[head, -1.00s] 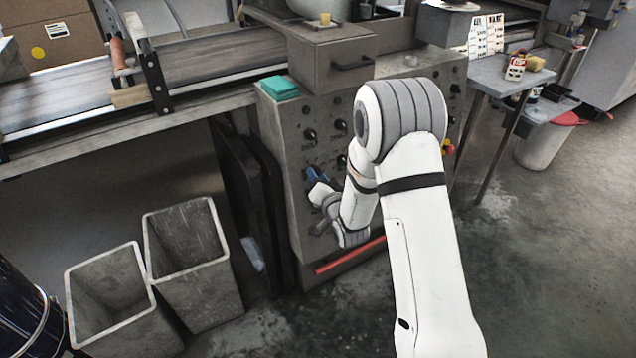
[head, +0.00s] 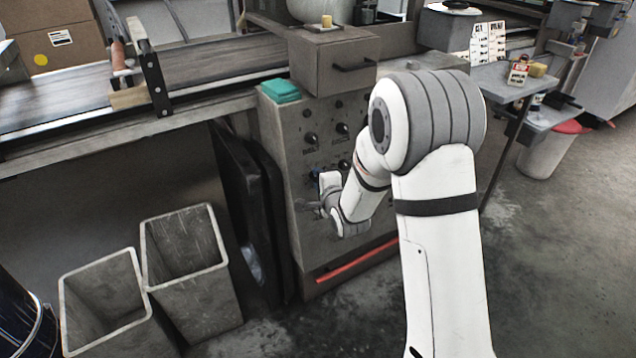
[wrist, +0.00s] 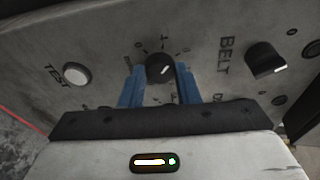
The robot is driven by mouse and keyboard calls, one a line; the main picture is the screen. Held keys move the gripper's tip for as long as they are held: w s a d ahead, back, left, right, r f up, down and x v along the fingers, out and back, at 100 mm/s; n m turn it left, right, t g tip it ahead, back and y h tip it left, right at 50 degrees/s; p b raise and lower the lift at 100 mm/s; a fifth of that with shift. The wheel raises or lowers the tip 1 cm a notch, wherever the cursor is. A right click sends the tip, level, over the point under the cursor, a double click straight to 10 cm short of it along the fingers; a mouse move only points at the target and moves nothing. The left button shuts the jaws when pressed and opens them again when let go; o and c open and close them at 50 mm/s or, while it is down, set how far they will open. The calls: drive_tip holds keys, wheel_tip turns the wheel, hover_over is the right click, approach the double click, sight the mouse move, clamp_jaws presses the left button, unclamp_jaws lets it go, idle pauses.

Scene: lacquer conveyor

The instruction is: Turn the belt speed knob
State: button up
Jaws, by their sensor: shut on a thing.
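My gripper (wrist: 160,78) has its blue fingers on either side of a round dark knob (wrist: 160,67) with a pale pointer mark, and is shut on it. Small dial marks ring this knob. The word BELT is printed to its right, between it and another dark knob (wrist: 264,61); I cannot tell from the print which knob it names. In the head view my gripper is low on the front of the grey control panel (head: 290,130), and my wrist largely hides the fingers and the held knob.
A white button (wrist: 77,74) marked TEST is left of the held knob. Other knobs (head: 310,138) sit higher on the panel. A red bar (head: 350,262) runs along its lower edge. Two grey bins (head: 190,275) stand on the floor at left; a conveyor (head: 215,65) is above them.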

drive_tip(key=shift+r+m+g+p, duration=0.1)
drive_tip(key=shift+m+g+p, duration=0.3)
drive_tip(key=shift+m, duration=1.4)
drive_tip(key=o, duration=1)
drive_tip(key=p+v, duration=0.1)
drive_tip(key=v, duration=0.6)
drive_tip(key=shift+s+d+r, duration=0.15)
drive_tip(key=shift+s+d, duration=0.1)
drive_tip(key=shift+d, duration=0.05)
